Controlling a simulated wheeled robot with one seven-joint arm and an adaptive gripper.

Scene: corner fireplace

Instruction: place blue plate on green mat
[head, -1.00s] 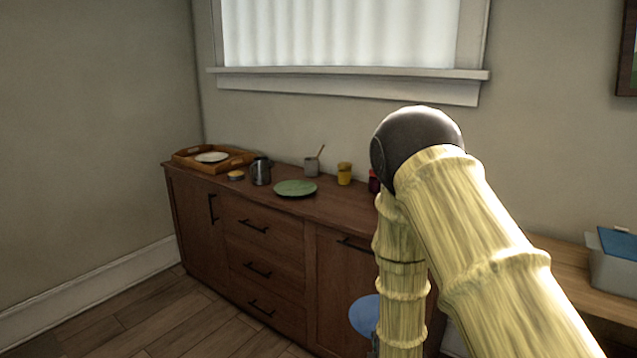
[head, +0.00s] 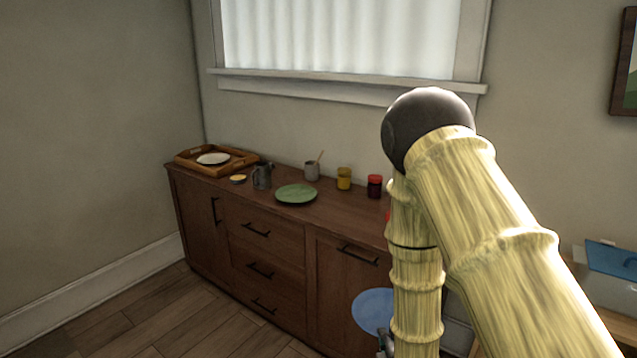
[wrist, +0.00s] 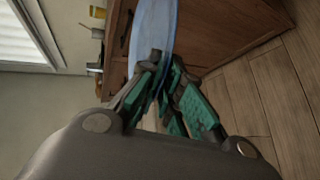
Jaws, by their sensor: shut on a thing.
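The blue plate (head: 373,311) is held in front of the sideboard, below its top, partly hidden behind my arm in the head view. In the wrist view my gripper (wrist: 163,68) is shut on the rim of the blue plate (wrist: 152,30), which is seen nearly edge-on. In the head view only part of my gripper (head: 383,340) shows at the lower edge of the plate. The green mat (head: 296,194) is round and lies flat on the sideboard top, with nothing on it.
The wooden sideboard (head: 265,255) carries a tray (head: 187,160) with a white plate (head: 213,159), a yellow-topped item (head: 238,179), a dark mug (head: 262,176), a grey cup (head: 312,171), a yellow jar (head: 344,179) and a red jar (head: 375,186). A blue-lidded box (head: 610,273) stands right.

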